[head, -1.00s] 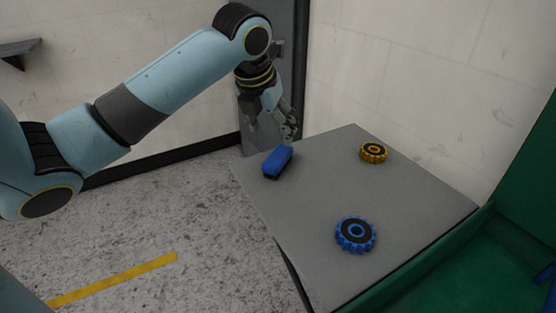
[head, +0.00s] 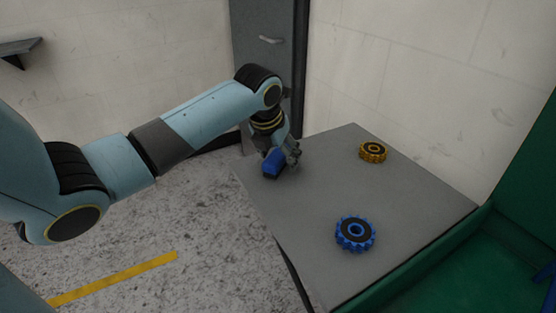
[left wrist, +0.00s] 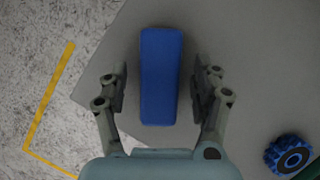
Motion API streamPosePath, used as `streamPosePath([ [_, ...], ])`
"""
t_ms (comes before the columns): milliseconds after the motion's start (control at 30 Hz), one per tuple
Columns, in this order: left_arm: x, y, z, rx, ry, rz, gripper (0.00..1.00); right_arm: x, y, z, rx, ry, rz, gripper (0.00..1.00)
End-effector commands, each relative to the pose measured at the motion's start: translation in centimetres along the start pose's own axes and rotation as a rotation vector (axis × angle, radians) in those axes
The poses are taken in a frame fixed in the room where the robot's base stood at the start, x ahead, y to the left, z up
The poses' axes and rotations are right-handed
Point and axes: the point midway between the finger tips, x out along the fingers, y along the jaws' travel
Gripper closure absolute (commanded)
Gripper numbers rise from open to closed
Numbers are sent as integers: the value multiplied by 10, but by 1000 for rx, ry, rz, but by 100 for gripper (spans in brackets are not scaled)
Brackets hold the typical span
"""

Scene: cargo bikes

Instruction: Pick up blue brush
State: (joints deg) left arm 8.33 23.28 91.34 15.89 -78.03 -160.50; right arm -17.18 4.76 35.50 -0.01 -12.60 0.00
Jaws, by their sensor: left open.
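The blue brush (head: 274,162) lies on the grey table top (head: 310,200) near its far left corner. In the left wrist view the brush (left wrist: 161,75) is a long blue block, upright in the picture, between the two fingers of my left gripper (left wrist: 161,88). A gap shows on each side of it, so the fingers do not touch it. In the head view my left gripper (head: 287,157) is low over the brush, open and partly hiding it. My right gripper is not in view.
A yellow gear-like wheel (head: 373,151) lies at the back right of the table. A blue gear-like wheel (head: 355,233) lies near the front. A green surface (head: 450,270) borders the table's right side, and a pale wall (head: 420,90) stands behind.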

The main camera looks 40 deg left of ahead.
Motion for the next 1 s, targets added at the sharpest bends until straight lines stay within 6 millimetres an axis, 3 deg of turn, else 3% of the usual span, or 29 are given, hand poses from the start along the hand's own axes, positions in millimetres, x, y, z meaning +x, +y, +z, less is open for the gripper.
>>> streamPosePath([
  [767, 4, 0, -2, -1, 1, 0, 35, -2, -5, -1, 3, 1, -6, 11],
  [1000, 4, 0, -2, -1, 1, 0, 63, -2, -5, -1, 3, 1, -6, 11],
])
